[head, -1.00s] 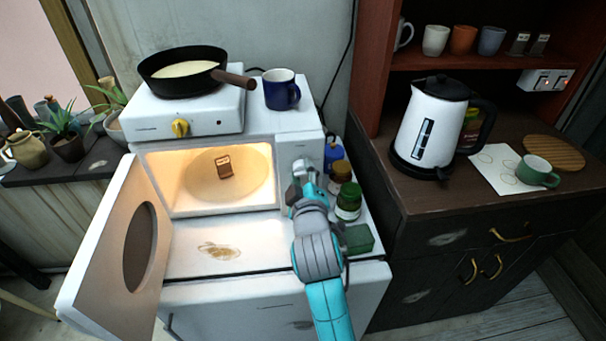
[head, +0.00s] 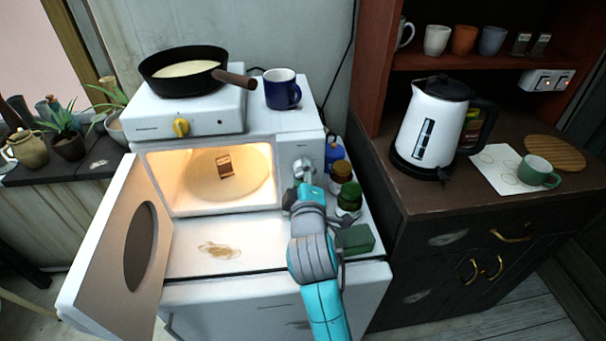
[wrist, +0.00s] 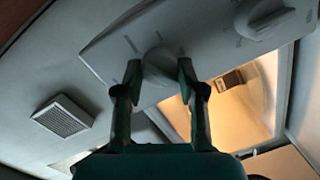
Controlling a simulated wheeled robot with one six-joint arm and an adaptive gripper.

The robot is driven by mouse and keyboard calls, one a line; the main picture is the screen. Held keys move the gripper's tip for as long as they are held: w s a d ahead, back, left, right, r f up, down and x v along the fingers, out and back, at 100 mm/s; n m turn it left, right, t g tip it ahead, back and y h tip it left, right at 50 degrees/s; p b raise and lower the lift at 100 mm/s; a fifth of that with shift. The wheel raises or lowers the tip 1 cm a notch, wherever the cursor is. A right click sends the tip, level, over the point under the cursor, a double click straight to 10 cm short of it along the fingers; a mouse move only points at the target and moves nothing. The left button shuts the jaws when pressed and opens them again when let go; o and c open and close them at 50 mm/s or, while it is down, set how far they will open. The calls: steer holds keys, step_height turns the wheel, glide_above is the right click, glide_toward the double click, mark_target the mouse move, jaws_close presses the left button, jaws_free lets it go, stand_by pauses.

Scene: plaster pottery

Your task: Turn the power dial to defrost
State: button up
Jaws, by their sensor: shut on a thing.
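The white microwave (head: 225,140) stands with its door (head: 118,225) swung open and its inside lit. Its control panel is on the right and also shows in the wrist view (wrist: 110,55). My gripper (wrist: 158,70) is at this panel, its two fingers on either side of a round grey-white power dial (wrist: 160,62), shut on it. A second dial (wrist: 265,18) lies farther along the panel, clear of the fingers. The panel markings are too blurred to read. In the head view my gripper (head: 302,180) and arm hide much of the panel's lower part.
A brown item (head: 225,166) sits inside the microwave. A hotplate with a pan (head: 183,75) and a blue mug (head: 282,92) stand on top. Jars (head: 349,196) and a green box (head: 355,240) stand close right of my arm. A kettle (head: 432,125) is on the dark cabinet.

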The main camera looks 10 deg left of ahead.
steer(key=o, duration=1.1)
steer(key=shift+o, duration=0.2)
steer(key=v, duration=1.2)
steer(key=s+d+f+m+g, duration=0.1)
steer(key=s+d+f+m, duration=0.4)
steer(key=s+d+f, duration=1.1)
steer(key=s+d+m+h, duration=0.2)
steer(key=s+d+m, duration=0.2)
steer(key=s, duration=0.7)
steer(key=s+d+m+h, duration=0.1)
steer(key=s+d+m, duration=0.2)
steer(key=s+m, duration=0.3)
steer(key=s, duration=0.5)
steer(key=shift+d+f+g+h, duration=0.3)
steer(key=shift+d+f+h, duration=0.05)
steer(key=shift+h, duration=0.05)
